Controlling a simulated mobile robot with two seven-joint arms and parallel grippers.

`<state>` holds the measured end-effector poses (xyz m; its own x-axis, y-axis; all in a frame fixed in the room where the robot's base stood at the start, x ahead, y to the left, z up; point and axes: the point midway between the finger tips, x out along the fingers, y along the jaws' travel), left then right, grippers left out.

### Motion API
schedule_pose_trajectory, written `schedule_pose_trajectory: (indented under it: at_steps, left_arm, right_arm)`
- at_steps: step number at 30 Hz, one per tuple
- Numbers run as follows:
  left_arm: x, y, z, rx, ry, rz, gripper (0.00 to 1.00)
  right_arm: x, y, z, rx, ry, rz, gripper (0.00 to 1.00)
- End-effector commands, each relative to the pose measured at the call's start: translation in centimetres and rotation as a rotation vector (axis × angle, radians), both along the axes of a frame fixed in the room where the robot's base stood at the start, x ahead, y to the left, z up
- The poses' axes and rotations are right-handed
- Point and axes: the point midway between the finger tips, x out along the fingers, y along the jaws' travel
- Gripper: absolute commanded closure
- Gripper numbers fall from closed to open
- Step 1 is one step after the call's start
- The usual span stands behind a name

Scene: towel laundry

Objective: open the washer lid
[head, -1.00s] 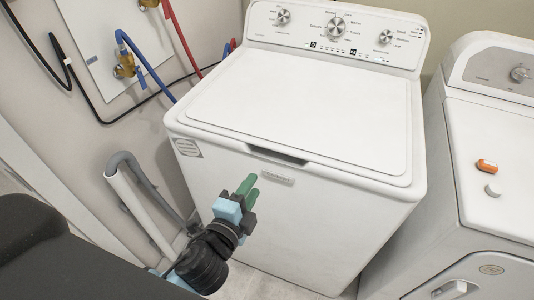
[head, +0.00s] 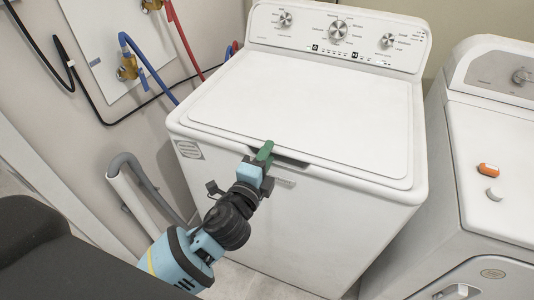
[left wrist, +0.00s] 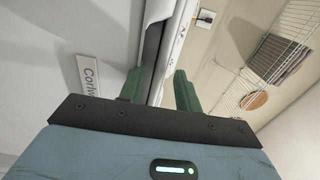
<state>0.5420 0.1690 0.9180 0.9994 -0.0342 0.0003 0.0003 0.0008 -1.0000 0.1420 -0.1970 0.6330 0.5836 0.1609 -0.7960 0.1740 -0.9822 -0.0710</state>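The white washer (head: 300,215) stands in the middle of the head view. Its lid (head: 300,105) lies flat and closed, with a dark handle recess (head: 291,161) in the middle of its front edge. My left gripper (head: 264,150) is at the left part of this recess, its green fingertips up against the lid's front edge. In the left wrist view the two fingers of my left gripper (left wrist: 160,88) stand apart, with the lid's edge and dark gap showing between and beyond them. Whether the fingers touch the lid I cannot tell. My right gripper is not in view.
A dryer (head: 495,150) stands close at the right, with an orange object (head: 488,170) and a small white one (head: 494,194) on top. Hoses and a grey drain pipe (head: 140,170) line the left wall. The washer's top is clear.

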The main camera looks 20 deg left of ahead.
Motion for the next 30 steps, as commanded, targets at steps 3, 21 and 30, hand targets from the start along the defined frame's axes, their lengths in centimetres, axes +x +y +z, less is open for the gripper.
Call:
schedule_pose_trajectory:
  at_steps: [3,21,30]
  left_arm:
    - [0.58,-0.04,0.0,-0.001,0.0,-0.001,0.66]
    - [0.65,-0.02,-0.02,-0.001,0.001,0.0,1.0]
    - [0.78,-0.01,0.22,-0.001,-0.001,0.0,1.0]
  right_arm:
    - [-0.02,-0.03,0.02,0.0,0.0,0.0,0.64]
    - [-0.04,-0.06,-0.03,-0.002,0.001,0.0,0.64]
    - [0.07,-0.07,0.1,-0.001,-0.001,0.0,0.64]
